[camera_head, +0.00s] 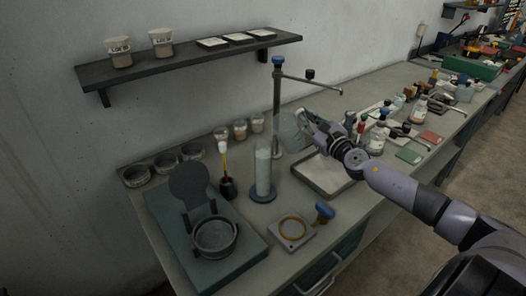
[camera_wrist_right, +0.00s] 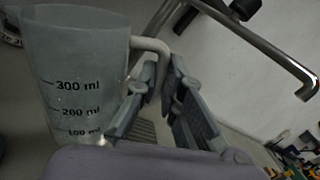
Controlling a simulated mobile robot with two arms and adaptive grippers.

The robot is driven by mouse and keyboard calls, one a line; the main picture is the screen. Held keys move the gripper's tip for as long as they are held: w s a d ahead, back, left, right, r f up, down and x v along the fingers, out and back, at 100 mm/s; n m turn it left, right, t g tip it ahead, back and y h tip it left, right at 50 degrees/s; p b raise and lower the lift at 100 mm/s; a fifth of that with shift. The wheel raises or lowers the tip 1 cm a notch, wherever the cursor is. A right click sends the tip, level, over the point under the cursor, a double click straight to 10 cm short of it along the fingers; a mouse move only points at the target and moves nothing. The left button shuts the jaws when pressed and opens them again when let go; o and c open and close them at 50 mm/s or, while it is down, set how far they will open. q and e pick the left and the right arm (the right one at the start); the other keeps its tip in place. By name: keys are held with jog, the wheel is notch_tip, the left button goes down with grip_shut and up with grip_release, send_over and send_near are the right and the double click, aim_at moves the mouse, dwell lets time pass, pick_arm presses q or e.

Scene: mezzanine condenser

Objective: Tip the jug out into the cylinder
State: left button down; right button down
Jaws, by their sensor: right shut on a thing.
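A translucent jug (camera_head: 291,130) is held in the air by my right gripper (camera_head: 310,122), just right of the cylinder's upper part. In the right wrist view the jug (camera_wrist_right: 75,75) has volume marks, and my right gripper (camera_wrist_right: 160,105) is around its handle (camera_wrist_right: 152,47). The jug looks tilted in the head view; I cannot tell what is inside it. The clear cylinder (camera_head: 263,172) stands upright on a blue base on the bench, with pale content in it. My left gripper is not in view.
A metal stand (camera_head: 277,95) with a side arm rises close behind the cylinder and jug. A shallow tray (camera_head: 322,176) lies below the gripper. A teal board with a round metal pan (camera_head: 214,237) is front left. Bottles and tools crowd the bench at right.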

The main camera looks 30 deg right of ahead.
jog(key=d+f+m+g+b, duration=0.1)
jog(key=d+f+m+b, duration=0.1)
jog(key=f+m, duration=0.3)
jog(key=shift+w+d+f, duration=0.2)
jog(key=shift+d+f, duration=0.2)
jog(key=shift+d, duration=0.35)
